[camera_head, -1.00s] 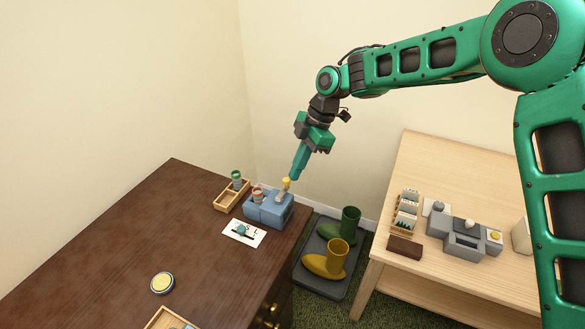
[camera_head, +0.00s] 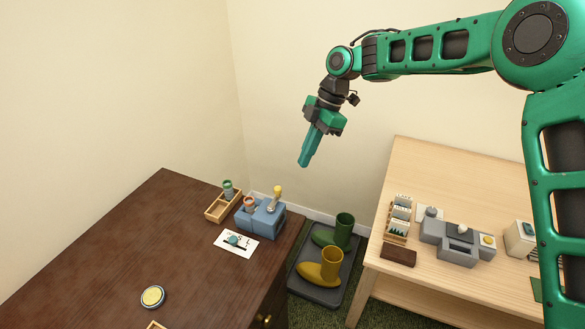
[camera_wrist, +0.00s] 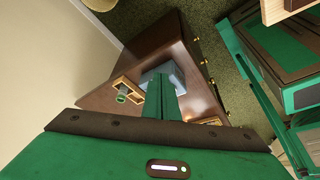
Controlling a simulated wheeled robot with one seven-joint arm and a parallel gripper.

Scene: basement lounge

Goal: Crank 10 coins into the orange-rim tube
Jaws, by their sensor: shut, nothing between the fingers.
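The blue coin machine (camera_head: 268,222) stands on the dark wooden desk near its right edge. Its crank, with a yellow knob (camera_head: 277,190), sticks up from the top. The orange-rim tube (camera_head: 249,203) stands at the machine's left front side; its coins are too small to count. A green-rim tube (camera_head: 228,188) stands in a wooden tray (camera_head: 222,206) to the left. My gripper (camera_head: 303,164) is shut and empty, in the air above the machine and to its right, apart from the knob. In the wrist view the machine (camera_wrist: 165,73) is partly hidden behind my fingers.
A white card with a drawing (camera_head: 236,242) and a round tin (camera_head: 152,297) lie on the desk (camera_head: 130,240).

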